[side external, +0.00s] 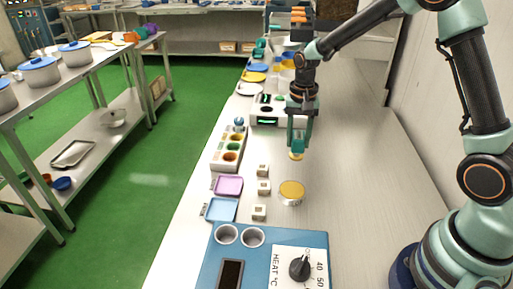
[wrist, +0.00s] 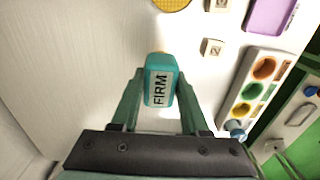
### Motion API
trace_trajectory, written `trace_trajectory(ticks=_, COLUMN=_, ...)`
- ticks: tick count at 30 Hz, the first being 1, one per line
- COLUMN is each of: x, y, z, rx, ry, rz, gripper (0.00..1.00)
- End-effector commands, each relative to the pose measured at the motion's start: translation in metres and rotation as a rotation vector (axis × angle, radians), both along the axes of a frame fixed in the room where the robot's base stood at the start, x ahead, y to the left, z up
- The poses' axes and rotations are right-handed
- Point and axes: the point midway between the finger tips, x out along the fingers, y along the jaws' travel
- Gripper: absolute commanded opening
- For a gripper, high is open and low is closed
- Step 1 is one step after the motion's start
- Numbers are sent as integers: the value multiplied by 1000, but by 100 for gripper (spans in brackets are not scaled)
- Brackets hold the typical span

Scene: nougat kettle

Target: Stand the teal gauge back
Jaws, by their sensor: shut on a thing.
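My gripper (side external: 300,132) is shut on the teal gauge (side external: 298,146), holding it upright above the bench. A yellowish tip shows at the gauge's lower end. In the wrist view the gauge (wrist: 159,88) sits between the fingers of my gripper (wrist: 157,95), with a white label reading FIRM. The white rack (side external: 222,164) with several coloured wells stands to the left of my gripper; it also shows at the right of the wrist view (wrist: 245,92). A blue-topped piece (side external: 239,121) stands at the rack's far end.
A round dish with golden contents (side external: 291,191) stands nearer the camera than the gauge. Several small white blocks (side external: 263,187), a purple tray (side external: 228,186) and a blue tray (side external: 221,209) lie nearby. A device with a green display (side external: 267,121) stands behind. The bench's right side is clear.

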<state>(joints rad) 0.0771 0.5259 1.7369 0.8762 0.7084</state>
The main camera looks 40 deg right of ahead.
Motion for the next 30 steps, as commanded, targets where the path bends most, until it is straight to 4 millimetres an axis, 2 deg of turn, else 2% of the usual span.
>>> trace_trajectory(ticks=5, x=0, y=0, z=-14, rx=0, ry=1, rz=0, gripper=5)
trace_trajectory(ticks=12, x=-1, y=0, z=-46, rx=0, ry=3, rz=0, gripper=5)
trace_trajectory(ticks=25, x=0, y=0, z=-51, rx=0, ry=0, rz=0, gripper=5)
trace_trajectory(ticks=26, x=0, y=0, z=-52, rx=0, ry=0, rz=0, gripper=49)
trace_trajectory(ticks=27, x=0, y=0, z=-51, rx=0, ry=0, rz=0, gripper=64)
trace_trajectory(ticks=28, x=0, y=0, z=-51, rx=0, ry=0, rz=0, gripper=75)
trace_trajectory(ticks=30, x=0, y=0, z=-51, rx=0, ry=0, rz=0, gripper=75)
